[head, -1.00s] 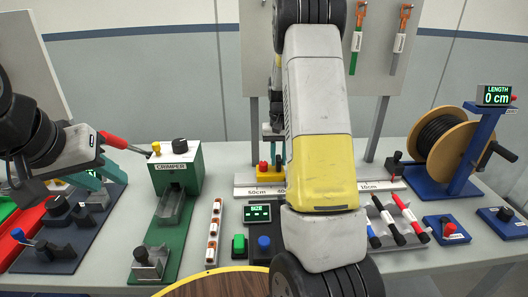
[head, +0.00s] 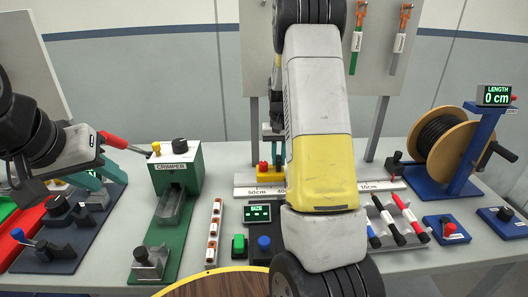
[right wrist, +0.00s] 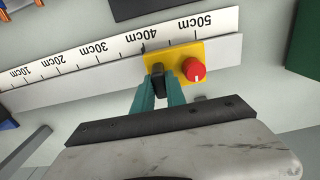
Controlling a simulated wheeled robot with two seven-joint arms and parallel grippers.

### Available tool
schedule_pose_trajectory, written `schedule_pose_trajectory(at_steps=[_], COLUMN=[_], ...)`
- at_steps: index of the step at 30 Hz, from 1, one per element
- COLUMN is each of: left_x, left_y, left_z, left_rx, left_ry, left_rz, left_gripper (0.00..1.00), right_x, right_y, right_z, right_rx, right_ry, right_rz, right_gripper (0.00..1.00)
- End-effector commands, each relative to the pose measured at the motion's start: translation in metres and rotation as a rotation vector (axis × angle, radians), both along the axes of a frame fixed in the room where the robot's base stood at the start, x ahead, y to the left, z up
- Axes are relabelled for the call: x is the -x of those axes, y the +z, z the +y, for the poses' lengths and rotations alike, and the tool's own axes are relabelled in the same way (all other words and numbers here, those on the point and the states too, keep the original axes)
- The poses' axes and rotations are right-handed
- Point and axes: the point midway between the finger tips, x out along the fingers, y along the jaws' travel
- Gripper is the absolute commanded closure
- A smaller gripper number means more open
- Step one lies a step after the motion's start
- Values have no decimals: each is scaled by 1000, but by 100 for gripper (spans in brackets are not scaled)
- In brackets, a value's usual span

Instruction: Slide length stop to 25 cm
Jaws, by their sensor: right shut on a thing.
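The length stop (right wrist: 183,62) is a yellow block with a red knob and a black handle. In the right wrist view it sits on the white ruler rail (right wrist: 85,65), between about the 40cm and 50cm marks. My right gripper (right wrist: 158,86) has its teal fingers shut on the black handle. In the head view the stop (head: 268,175) shows on the rail (head: 243,186) left of my right arm, which hides the rail's middle. My left gripper (head: 92,177) is far from it, at the left; its finger gap is unclear.
The green crimper (head: 176,172) stands to the left of the rail. The cable reel (head: 440,143) and the length display (head: 496,95), reading 0 cm, are at the right. The rail near 10cm to 30cm looks clear.

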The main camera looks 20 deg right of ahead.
Motion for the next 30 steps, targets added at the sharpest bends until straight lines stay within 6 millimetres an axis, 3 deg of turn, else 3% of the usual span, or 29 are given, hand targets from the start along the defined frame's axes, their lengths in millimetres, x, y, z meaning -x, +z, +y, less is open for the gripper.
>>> schedule_pose_trajectory(at_steps=[20, 23, 30], left_x=[0, 0, 0], left_y=[0, 0, 0], left_z=[0, 0, 0], left_rx=[0, 0, 0], left_ry=[0, 0, 0], left_rz=[0, 0, 0], left_gripper=[64, 64, 64], right_x=[2, 5, 19], right_y=[1, 1, 0], right_z=[-6, -18, -72], right_rx=[0, 1, 1], right_ry=[-2, -4, -8], right_rz=[0, 0, 2], right_gripper=[100, 100, 100])
